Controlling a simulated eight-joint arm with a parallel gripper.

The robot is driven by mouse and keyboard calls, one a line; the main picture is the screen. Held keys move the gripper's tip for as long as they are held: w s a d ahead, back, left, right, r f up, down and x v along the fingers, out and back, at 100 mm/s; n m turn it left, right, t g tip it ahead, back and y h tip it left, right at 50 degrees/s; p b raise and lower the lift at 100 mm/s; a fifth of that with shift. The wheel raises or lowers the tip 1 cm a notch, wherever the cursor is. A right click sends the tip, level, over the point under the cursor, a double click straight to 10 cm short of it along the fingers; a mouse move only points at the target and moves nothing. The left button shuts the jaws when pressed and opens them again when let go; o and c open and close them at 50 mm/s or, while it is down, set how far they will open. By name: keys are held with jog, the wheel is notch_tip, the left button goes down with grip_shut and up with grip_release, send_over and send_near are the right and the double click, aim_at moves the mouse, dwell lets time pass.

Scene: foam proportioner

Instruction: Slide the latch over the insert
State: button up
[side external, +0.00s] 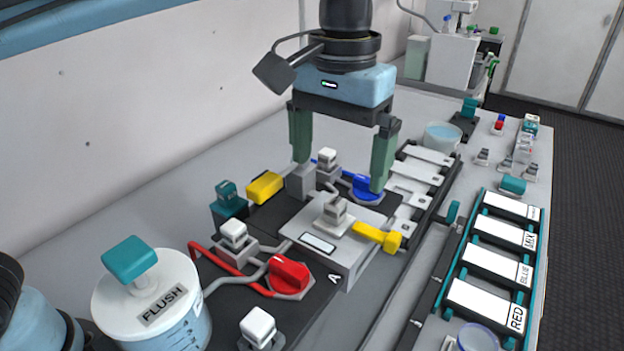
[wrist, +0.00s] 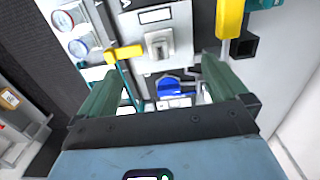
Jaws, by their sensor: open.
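A white-grey block marked A (side external: 345,262) holds a pale plate with a raised grey knob (side external: 335,210), which looks like the insert. A yellow T-shaped handle (side external: 378,236), possibly the latch, sticks out at the block's right side; it also shows in the wrist view (wrist: 124,53). A separate yellow block (side external: 265,188) sits at the left of the block; it also shows in the wrist view (wrist: 229,22). Which yellow piece is the latch I cannot tell for sure. My gripper (side external: 340,177) is open and empty, its green fingers spread above and behind the plate. The knob shows between the fingers in the wrist view (wrist: 158,45).
A blue rotary knob (side external: 367,187) is near the right finger. A rack of white slats (side external: 415,185) and labelled cartridges (side external: 500,235) stand right.

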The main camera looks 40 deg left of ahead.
jog(key=shift+c, duration=0.3)
jog(key=shift+c, duration=1.1)
jog(key=shift+d+r+m, duration=0.2)
jog(key=shift+d+m, duration=0.1)
jog(key=shift+m, duration=0.2)
jog(key=shift+c, duration=1.3)
jog(key=m, duration=0.1)
jog(key=d+r+m, duration=0.1)
jog(key=m, duration=0.1)
jog(key=shift+w+d+r+m, duration=0.15)
jog(key=shift+w+d+m, duration=0.15)
jog(key=shift+d, duration=0.1)
jog(key=c, duration=0.4)
jog(key=m, duration=1.3)
send_near(390, 234)
jog(key=shift+f, duration=4.3)
jog(key=shift+c, duration=0.6)
grip_shut()
